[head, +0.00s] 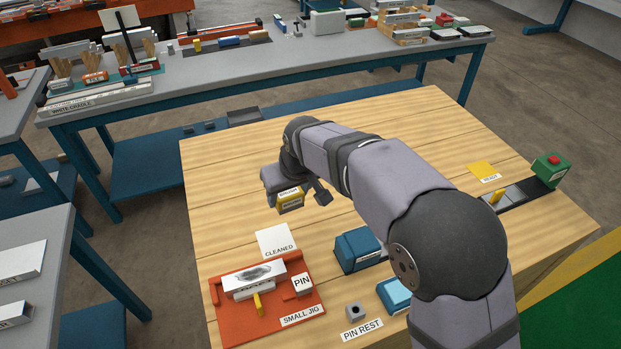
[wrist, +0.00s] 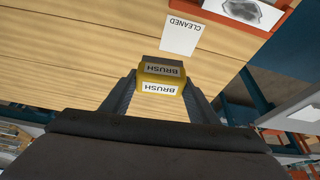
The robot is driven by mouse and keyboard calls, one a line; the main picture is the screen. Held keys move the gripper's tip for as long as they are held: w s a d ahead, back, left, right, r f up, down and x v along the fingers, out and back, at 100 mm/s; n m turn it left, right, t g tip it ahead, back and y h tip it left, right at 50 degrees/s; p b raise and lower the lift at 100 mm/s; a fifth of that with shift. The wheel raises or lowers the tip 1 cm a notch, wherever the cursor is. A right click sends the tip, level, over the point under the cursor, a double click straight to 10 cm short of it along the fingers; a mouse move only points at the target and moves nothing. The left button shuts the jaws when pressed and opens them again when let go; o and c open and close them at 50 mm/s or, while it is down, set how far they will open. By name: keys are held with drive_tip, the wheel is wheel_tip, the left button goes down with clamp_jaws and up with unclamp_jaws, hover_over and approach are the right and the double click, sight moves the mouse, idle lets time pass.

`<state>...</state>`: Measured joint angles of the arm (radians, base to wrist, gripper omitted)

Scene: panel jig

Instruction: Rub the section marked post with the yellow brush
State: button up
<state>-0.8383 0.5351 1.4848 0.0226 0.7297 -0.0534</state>
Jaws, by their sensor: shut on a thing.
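My gripper (head: 291,194) is shut on the yellow brush (head: 290,205), held above the wooden table beyond the jig. In the wrist view the brush (wrist: 161,78) sits between the two fingers, its BRUSH labels showing. A white panel (head: 240,277) with a dark smudge stands in the orange jig (head: 225,313) marked SMALL JIG at the table's near left. The smudged panel (wrist: 232,8) is partly visible at the wrist view's top edge.
A white CLEANED card (head: 276,241) lies flat behind the jig. A PIN block (head: 302,284) is on the jig's right. The table's far left is clear.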

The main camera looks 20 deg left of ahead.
drive_tip(key=s+a+n+g+p, duration=0.2)
drive_tip(key=s+n+g+p, duration=0.1)
drive_tip(key=s+n, duration=0.5)
drive_tip(key=s+a+n+g+p, duration=0.2)
drive_tip(key=s+a+n+p, duration=0.1)
drive_tip(key=s+n, duration=0.5)
drive_tip(key=s, duration=0.3)
drive_tip(key=shift+s+a+f+g+p, duration=0.15)
drive_tip(key=shift+a+f+g+p, duration=0.15)
drive_tip(key=shift+f+g, duration=0.1)
